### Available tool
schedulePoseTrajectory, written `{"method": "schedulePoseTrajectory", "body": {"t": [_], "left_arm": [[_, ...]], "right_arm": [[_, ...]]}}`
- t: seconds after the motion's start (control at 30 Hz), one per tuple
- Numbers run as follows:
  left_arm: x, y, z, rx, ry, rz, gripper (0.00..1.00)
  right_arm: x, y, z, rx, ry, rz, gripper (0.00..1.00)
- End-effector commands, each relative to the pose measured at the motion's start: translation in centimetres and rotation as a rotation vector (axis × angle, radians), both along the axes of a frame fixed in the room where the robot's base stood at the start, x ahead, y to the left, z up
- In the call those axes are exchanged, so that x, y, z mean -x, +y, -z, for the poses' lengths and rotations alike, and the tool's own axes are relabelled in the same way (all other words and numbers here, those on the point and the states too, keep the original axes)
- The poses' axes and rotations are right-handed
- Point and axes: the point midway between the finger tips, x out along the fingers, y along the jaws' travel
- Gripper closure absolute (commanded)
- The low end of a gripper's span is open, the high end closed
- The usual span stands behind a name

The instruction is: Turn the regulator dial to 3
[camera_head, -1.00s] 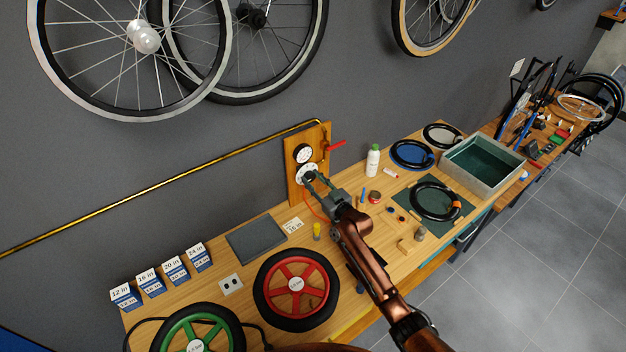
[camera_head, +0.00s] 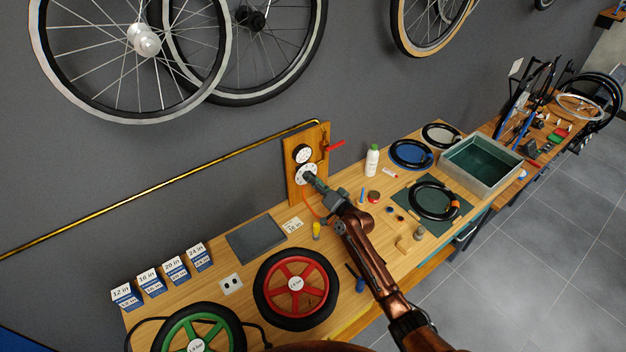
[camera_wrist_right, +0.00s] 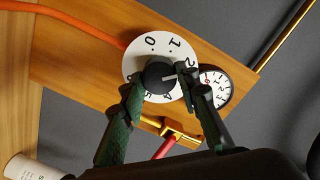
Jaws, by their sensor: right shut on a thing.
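The regulator dial (camera_head: 305,174) is a white disc with a black knob on a wooden board (camera_head: 292,190) at the wall. In the right wrist view the dial (camera_wrist_right: 136,62) shows 0, 1, 2 and, low down, 4 and 5; a finger covers the part between 2 and 4. The black knob (camera_wrist_right: 157,79) has a white pointer line towards the right, at that covered part. My right gripper (camera_head: 311,178) is shut on the knob, one green finger on each side in the right wrist view (camera_wrist_right: 160,80). My left gripper is not in view.
A round gauge (camera_head: 303,153) sits just above the dial, with a red-handled valve (camera_head: 334,146) beside it. An orange hose (camera_wrist_right: 80,17) runs from the dial. A white bottle (camera_head: 372,161) stands to the right. A grey mat (camera_head: 255,238) and wheels lie on the bench.

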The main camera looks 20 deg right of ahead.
Motion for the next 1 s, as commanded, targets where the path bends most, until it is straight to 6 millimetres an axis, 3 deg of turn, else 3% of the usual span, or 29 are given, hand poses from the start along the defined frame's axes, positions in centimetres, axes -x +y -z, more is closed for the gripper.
{"method": "schedulePoseTrajectory", "body": {"t": [0.5,1.0], "left_arm": [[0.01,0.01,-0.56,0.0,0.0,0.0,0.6],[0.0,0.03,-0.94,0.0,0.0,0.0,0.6]], "right_arm": [[-0.05,-0.02,0.09,-0.446,0.162,-0.001,0.95],[-0.06,-0.09,0.17,-0.683,0.248,0.0,0.95]]}}
